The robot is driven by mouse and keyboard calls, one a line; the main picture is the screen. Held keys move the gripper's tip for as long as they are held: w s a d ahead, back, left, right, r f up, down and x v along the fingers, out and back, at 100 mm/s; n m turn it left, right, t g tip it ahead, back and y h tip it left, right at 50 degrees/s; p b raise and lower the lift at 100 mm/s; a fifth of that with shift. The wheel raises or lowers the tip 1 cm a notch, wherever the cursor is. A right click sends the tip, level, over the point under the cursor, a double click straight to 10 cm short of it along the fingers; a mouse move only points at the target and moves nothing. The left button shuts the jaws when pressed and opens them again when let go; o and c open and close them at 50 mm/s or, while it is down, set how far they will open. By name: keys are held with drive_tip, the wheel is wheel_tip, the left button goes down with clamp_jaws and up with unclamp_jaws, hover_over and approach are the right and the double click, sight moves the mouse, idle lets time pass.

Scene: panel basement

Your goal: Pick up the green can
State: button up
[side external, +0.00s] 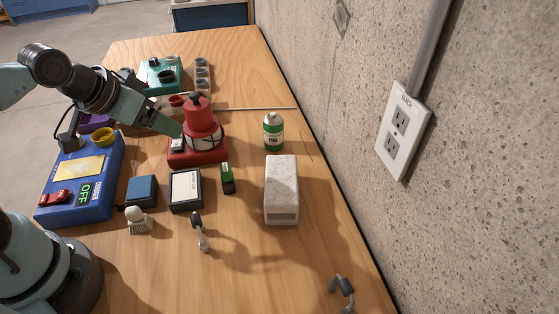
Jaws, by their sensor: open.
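The green can (273,131), with green and white bands and a grey top, stands upright on the wooden table near the wall edge. My gripper (176,132) is at the left of it, apart from it, close to the red device with a rounded top. Its jaws are open and nothing shows held in them. The fingers are small here and partly merge with the red device behind them.
The red device (203,117) stands between my gripper and the can. A white marble block (281,190) lies just in front of the can. A small green-and-black item (227,178), a dark box (186,190) and a blue box (82,178) are nearer. The concrete wall is at right.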

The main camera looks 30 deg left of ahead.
sight(271, 115)
drive_tip(key=shift+r, duration=0.1)
wheel_tip(271, 115, up, 5)
drive_tip(key=w+d+m+t+h, duration=0.35)
drive_tip(key=w+d+t, duration=0.25)
drive_tip(key=w+d, duration=0.5)
wheel_tip(271, 115, down, 9)
drive_tip(key=w+a, duration=0.1)
drive_tip(key=a, duration=0.1)
drive_tip(key=shift+n, duration=0.25)
drive_tip(key=shift+x, duration=6)
drive_tip(key=shift+s+d, duration=0.1)
drive_tip(key=shift+c, duration=0.4)
drive_tip(key=c, duration=1)
